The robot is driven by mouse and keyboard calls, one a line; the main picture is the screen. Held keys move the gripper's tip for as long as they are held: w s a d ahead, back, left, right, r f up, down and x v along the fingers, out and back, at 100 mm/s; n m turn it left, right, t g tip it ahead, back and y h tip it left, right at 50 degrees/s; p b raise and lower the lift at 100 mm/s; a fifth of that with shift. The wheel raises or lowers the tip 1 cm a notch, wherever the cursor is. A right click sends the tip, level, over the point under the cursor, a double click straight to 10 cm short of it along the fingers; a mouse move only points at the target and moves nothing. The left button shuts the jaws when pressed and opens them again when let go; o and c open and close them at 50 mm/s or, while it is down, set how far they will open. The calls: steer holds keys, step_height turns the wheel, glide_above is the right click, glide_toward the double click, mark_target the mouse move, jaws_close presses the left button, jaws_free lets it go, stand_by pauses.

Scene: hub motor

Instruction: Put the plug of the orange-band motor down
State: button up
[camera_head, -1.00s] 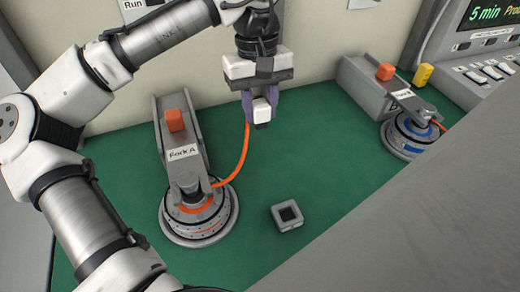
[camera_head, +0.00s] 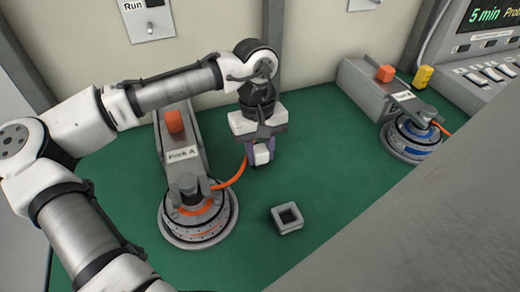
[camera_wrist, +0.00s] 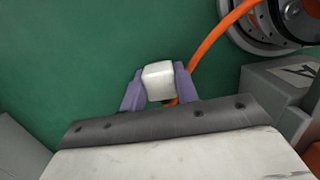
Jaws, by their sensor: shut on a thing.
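The white plug (camera_head: 261,155) is between the purple fingers of my gripper (camera_head: 260,158), which is shut on it. The plug also shows in the wrist view (camera_wrist: 159,81), with green mat beyond it. An orange cable (camera_head: 234,178) runs from the plug to the orange-band motor (camera_head: 199,218), which sits in Fork A (camera_head: 184,158). In the head view my gripper is right of Fork A and above and left of a small grey square socket (camera_head: 287,218). I cannot tell whether the plug touches the mat.
The blue-band motor (camera_head: 411,138) sits in a second fork at the right, near a yellow block (camera_head: 423,77) and a control panel (camera_head: 487,72). A grey slanted surface (camera_head: 420,215) fills the lower right. The green mat (camera_head: 325,150) between the forks is clear.

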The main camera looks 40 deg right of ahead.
mark_target(258, 145)
steer(key=o, duration=1.1)
steer(key=shift+f, duration=0.15)
steer(key=r, duration=0.4)
steer(key=w+r, duration=0.1)
steer(key=r, duration=0.7)
steer(key=shift+w+d+r, duration=0.15)
steer(key=shift+w+d, duration=0.05)
